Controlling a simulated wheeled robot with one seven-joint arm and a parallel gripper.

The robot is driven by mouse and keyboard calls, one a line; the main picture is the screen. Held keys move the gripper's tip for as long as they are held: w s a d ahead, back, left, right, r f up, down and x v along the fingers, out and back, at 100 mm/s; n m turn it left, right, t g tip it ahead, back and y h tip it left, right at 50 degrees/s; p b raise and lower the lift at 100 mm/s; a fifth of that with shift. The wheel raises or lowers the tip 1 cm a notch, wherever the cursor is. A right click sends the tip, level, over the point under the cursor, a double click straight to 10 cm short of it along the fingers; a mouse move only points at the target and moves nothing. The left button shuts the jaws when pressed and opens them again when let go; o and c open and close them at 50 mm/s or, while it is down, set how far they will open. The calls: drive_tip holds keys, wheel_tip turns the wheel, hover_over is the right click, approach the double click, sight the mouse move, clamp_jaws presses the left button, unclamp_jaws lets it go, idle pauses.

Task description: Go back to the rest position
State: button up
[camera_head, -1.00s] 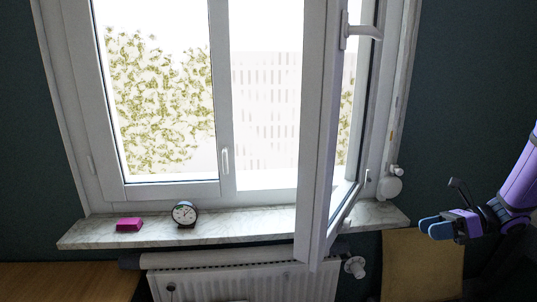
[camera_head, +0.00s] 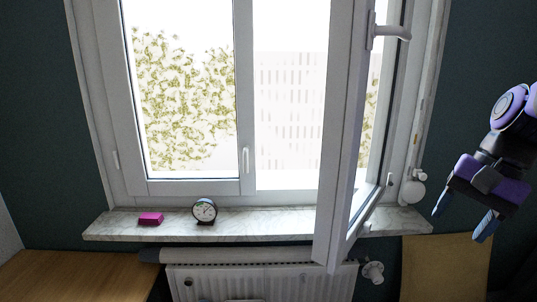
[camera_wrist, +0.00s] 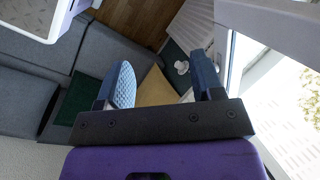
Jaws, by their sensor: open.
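My gripper (camera_head: 463,218) is at the right side of the head view, to the right of the open window sash and in front of the dark wall. Its two blue fingers point downward and stand apart with nothing between them. In the wrist view my gripper (camera_wrist: 163,86) also shows its fingers spread and empty.
The window sash (camera_head: 345,150) stands open into the room. A pink box (camera_head: 151,218) and a round clock (camera_head: 204,211) are on the marble sill (camera_head: 270,226). A radiator (camera_head: 260,283) is below, a wooden surface (camera_head: 75,277) at lower left. A grey sofa (camera_wrist: 105,58) shows in the wrist view.

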drive_tip(key=s+a+r+n+t+h, duration=0.1)
drive_tip(key=s+r+n+t+h, duration=0.2)
drive_tip(key=s+r+n+t, duration=0.2)
drive_tip(key=shift+s+r+n+h, duration=0.15)
drive_tip(key=shift+s+n+h, duration=0.15)
drive_tip(key=shift+s+n, duration=1.15)
